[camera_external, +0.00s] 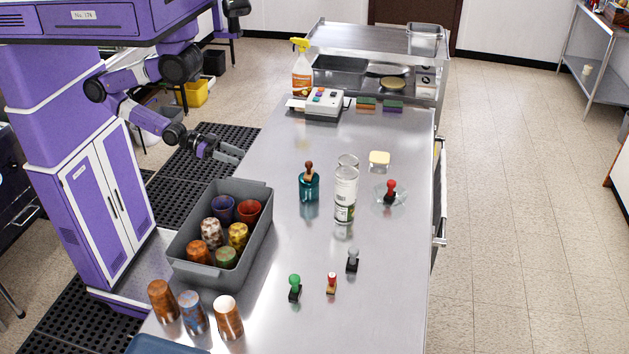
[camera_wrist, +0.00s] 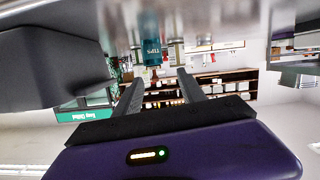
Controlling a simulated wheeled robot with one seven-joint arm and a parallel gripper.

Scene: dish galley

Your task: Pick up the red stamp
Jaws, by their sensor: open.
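A red stamp (camera_external: 390,190) with a black base stands in a small clear dish (camera_external: 402,199) toward the right edge of the steel counter. My gripper (camera_external: 236,153) is open and empty at the counter's left edge, behind the grey bin, well away from both. In the wrist view, my gripper's fingers (camera_wrist: 160,82) are spread apart with nothing between them. No red stamp can be made out there.
A teal cup (camera_external: 309,187) holding a brown-handled stamp and a clear bottle (camera_external: 345,196) stand between my gripper and the dish. The grey bin (camera_external: 183,247) holds several cups. Green (camera_external: 295,286) and grey (camera_external: 352,258) stamps stand in front. The counter's middle-left is clear.

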